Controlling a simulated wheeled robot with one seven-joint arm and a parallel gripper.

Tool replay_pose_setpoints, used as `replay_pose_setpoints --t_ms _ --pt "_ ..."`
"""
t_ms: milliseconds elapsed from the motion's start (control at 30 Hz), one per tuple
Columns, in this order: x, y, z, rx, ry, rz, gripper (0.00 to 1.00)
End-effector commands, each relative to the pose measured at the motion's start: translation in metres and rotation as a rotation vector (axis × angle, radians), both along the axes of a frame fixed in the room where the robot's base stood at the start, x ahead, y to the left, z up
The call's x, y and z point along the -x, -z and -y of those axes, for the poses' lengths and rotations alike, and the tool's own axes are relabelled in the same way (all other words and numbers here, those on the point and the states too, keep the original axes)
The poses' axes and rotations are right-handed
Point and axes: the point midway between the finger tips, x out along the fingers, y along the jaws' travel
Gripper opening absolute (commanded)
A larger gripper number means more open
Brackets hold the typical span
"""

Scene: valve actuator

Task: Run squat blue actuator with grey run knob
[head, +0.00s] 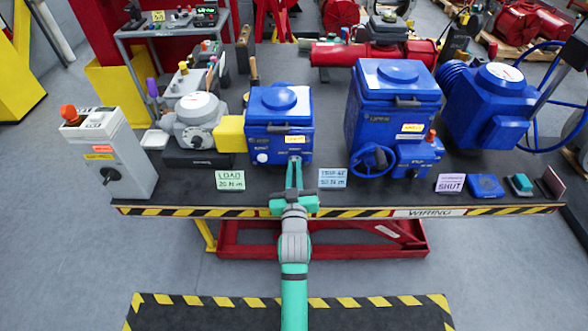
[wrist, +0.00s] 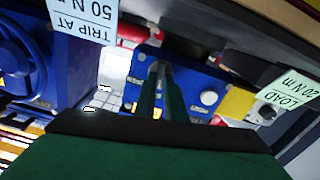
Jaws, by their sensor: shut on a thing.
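The squat blue actuator (head: 281,103) stands on the bench, left of the taller blue one. In the wrist view its front (wrist: 190,75) appears turned over. A round pale knob (head: 262,157) is on the left of its front and shows clear of my fingers in the wrist view (wrist: 208,97). My gripper (head: 294,164) reaches the right part of that front from the bench edge. Its fingers (wrist: 161,72) are close together, shut on the grey run knob, which they almost wholly hide. I cannot tell how far the knob is turned.
A load card (head: 230,180) and a trip card (head: 332,178) stand on either side of my gripper. The taller blue actuator (head: 392,105) with a handwheel is to the right. A yellow block and grey unit (head: 195,122) adjoin on the left. A striped edge (head: 250,212) fronts the bench.

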Motion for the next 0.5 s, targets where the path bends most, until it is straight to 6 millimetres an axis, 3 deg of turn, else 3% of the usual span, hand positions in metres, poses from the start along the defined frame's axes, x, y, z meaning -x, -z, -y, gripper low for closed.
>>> replay_pose_setpoints --t_ms 500 --pt "0.0004 0.0013 0.0001 -0.177 -0.002 -0.002 0.0"
